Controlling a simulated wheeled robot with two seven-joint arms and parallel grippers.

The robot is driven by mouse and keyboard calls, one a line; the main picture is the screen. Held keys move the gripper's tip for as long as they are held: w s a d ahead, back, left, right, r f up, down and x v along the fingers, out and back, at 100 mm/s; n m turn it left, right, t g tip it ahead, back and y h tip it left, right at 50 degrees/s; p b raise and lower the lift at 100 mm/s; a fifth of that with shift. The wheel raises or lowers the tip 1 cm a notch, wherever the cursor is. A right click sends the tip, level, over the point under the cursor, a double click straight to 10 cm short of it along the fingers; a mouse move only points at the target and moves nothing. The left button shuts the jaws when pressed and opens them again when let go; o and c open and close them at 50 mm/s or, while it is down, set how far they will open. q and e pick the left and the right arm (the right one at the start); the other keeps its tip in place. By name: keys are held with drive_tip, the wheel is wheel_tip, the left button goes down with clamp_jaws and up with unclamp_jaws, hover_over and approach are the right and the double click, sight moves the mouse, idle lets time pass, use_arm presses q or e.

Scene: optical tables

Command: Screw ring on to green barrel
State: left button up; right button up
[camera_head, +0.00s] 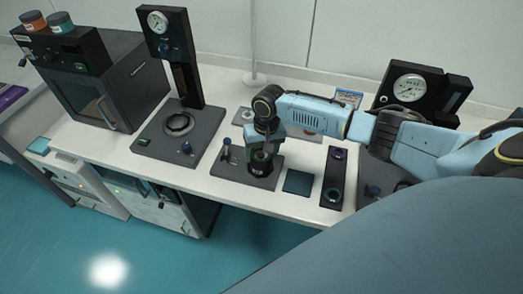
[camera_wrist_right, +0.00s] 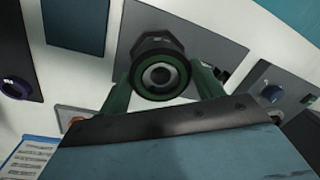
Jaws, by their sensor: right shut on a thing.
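My right gripper (camera_head: 262,152) is upright over the dark plate (camera_head: 228,168), with its two fingers pointing down. In the wrist view its fingers (camera_wrist_right: 160,88) are on either side of a round green-rimmed ring (camera_wrist_right: 138,76), shut on it. A pale, lens-like centre shows inside the ring. The dark, knurled body of the barrel (camera_wrist_right: 155,42) shows just beyond the ring, in line with it. I cannot tell where ring and barrel meet or how far the thread is engaged. In the head view the gripper hides most of both. My left gripper is not in view.
A dark strip (camera_head: 336,174) with purple and green round spots lies to the right, beside a blue-teal square pad (camera_head: 298,182). A short post (camera_head: 227,150) stands on the plate. Gauge stands (camera_head: 178,60) (camera_head: 413,90) flank the work area. A dark box (camera_head: 105,85) is far left.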

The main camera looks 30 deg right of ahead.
drive_tip(key=m+p, duration=0.1)
drive_tip(key=p, duration=0.1)
drive_tip(key=m+p, duration=0.2)
drive_tip(key=shift+a+r, duration=0.1)
drive_tip(key=shift+r, duration=0.15)
drive_tip(key=m+p, duration=0.2)
drive_tip(key=shift+t+p, duration=0.3)
drive_tip(key=shift+f+m, duration=0.1)
drive_tip(key=shift+m, duration=0.8)
drive_tip(key=shift+f+m, duration=0.15)
drive_tip(key=shift+m, duration=0.45)
drive_tip(key=m, duration=0.2)
drive_tip(key=shift+m+h, duration=0.3)
drive_tip(key=shift+m, duration=0.1)
drive_tip(key=m, duration=0.4)
drive_tip(key=shift+w+m+t+h, duration=0.1)
drive_tip(key=shift+m+t+h, duration=0.2)
drive_tip(key=shift+m, duration=0.9)
drive_tip(key=shift+d, duration=0.2)
